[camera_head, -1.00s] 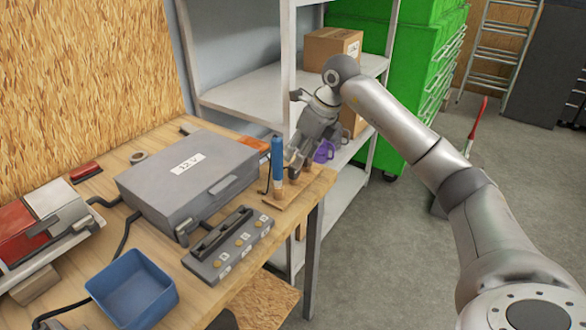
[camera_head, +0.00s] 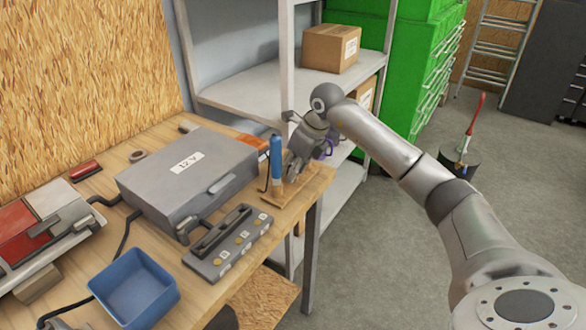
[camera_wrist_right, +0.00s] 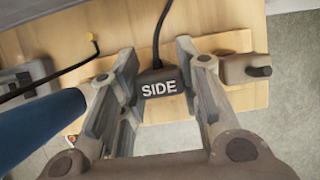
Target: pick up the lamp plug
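In the head view my right gripper (camera_head: 297,168) is low over the bench's right corner, close beside an upright blue cylinder (camera_head: 276,158), and the plug is hidden there. My left gripper is not in view.
A brown plug-like piece (camera_wrist_right: 245,69) sits right of the fingers. On the bench (camera_head: 240,285) are a grey 12 V case (camera_head: 175,165), a socket strip (camera_head: 228,243) and a blue tray (camera_head: 134,290). A shelf post (camera_head: 288,70) rises behind the gripper.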

